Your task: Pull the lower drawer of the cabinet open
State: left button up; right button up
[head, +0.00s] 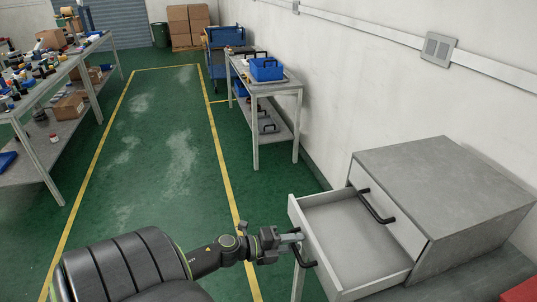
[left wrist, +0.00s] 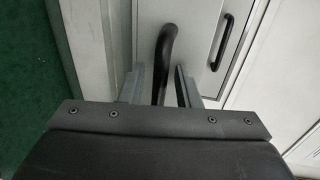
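The grey cabinet (head: 445,195) stands at the right on a bench. Its lower drawer (head: 350,243) is pulled well out to the left, and its pale interior is empty. The upper drawer (head: 388,222) is shut, with a black handle (head: 376,208). My left gripper (head: 294,237) is at the lower drawer's front, by its black handle (head: 304,257). In the left wrist view the handle (left wrist: 164,62) stands between the two fingers of my left gripper (left wrist: 160,85), with a gap visible on each side. My right gripper is not in view.
A workbench with a blue bin (head: 266,70) stands along the wall behind the cabinet. A cluttered bench (head: 65,70) is at the left. The green floor (head: 150,150) between them is clear. A red object (head: 520,291) shows at the lower right corner.

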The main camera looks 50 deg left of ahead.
pick_arm(q)
jog(key=v, duration=1.7)
jog(key=shift+a, duration=0.2)
jog(key=shift+s, duration=0.15)
